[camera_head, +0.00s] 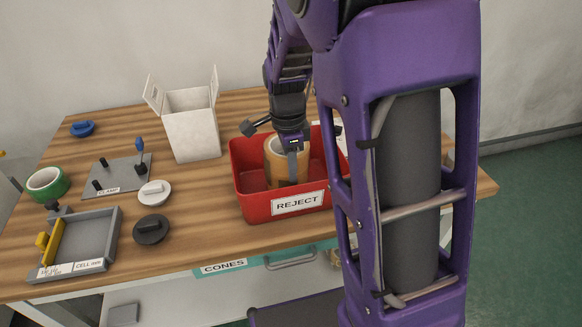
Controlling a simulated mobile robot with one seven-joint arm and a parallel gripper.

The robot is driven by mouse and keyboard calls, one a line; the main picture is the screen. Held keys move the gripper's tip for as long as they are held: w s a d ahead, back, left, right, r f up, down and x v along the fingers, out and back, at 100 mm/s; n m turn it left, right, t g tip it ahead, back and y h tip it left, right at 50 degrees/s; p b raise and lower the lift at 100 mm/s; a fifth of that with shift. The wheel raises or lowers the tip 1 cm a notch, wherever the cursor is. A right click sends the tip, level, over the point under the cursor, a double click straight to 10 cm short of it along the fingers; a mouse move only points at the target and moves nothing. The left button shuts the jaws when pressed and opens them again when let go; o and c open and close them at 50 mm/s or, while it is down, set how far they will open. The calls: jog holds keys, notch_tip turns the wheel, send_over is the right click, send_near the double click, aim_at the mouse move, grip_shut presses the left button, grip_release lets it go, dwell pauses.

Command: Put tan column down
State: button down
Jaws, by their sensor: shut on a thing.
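The tan column (273,164) is an upright, hollow-looking tan cylinder inside the red bin (248,203) marked REJECT. My gripper (292,163) reaches down from above into the bin and is shut on the tan column, one finger showing against its near side. The column's lower end is hidden by the bin's front wall, so I cannot tell whether it touches the bin floor.
A white open box (192,130) stands left of the bin. Further left are a grey CLAMP plate (117,173), a green ring (47,183), a grey tray (112,240), and white (154,193) and black (151,229) round pieces. My arm hides the table's right side.

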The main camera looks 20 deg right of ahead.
jog(key=c, duration=0.8)
grip_release()
jog(key=r+p, duration=0.1)
jog(key=r, duration=0.3)
jog(key=r+p, duration=0.1)
jog(key=r, duration=0.7)
jog(key=shift+a+r+p, duration=0.15)
jog(key=shift+a+p, duration=0.1)
jog(key=shift+p, duration=0.15)
